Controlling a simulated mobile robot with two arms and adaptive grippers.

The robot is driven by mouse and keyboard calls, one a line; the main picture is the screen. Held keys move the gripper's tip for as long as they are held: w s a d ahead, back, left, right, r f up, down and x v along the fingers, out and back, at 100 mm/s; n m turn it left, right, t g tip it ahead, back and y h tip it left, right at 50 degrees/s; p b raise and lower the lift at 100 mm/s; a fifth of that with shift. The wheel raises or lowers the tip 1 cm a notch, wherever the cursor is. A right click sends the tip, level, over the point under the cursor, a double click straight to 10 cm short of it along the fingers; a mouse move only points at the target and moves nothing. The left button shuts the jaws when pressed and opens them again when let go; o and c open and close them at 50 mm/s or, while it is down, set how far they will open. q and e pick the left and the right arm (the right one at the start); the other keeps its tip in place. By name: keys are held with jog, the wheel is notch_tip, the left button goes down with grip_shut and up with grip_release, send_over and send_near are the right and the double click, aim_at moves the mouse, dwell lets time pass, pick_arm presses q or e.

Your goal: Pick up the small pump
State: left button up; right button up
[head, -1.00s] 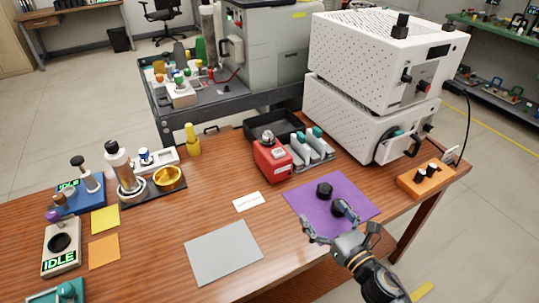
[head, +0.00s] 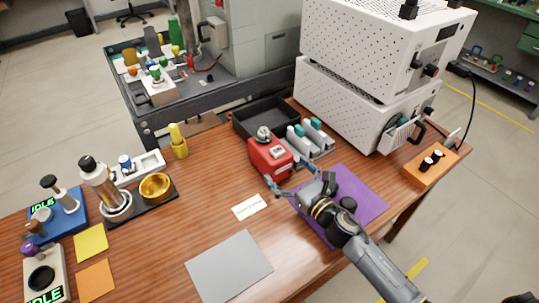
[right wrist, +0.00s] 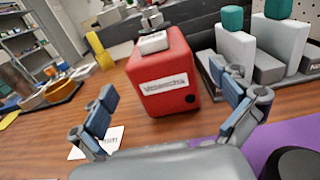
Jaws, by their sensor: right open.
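The small pump looks to be the red box (head: 268,158) with a silver fitting on top, standing on the wooden table. It also shows in the right wrist view (right wrist: 162,72), where a white label with dark print is on its near face. My right gripper (head: 297,184) is open just in front of the red box. In the right wrist view, its two fingers (right wrist: 170,92) are spread to the left and right of the box, and nothing is between them. The fingers appear short of the box, not touching it. My left gripper is not in view.
A rack of grey-and-teal pieces (head: 311,141) stands close to the right of the red box. A black tray (head: 262,113) is behind it. White ovens (head: 345,105) stand at right.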

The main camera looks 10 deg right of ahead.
aim_at(270, 151)
jog(key=x, duration=0.2)
jog(key=shift+w+a+f, duration=0.1)
jog(key=shift+w, duration=0.15)
jog(key=shift+w+a, duration=0.15)
jog(key=shift+w, duration=0.3)
jog(key=x, duration=0.4)
jog(key=shift+w+a+f+b, duration=0.1)
jog(key=shift+w+b, duration=0.2)
jog(key=shift+b, duration=0.05)
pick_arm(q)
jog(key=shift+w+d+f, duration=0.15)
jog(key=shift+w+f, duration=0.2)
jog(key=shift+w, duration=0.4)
pick_arm(e)
jog(key=c, duration=1.7)
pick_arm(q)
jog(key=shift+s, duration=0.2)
pick_arm(e)
jog(key=shift+c, duration=0.9)
jog(key=shift+r, duration=0.2)
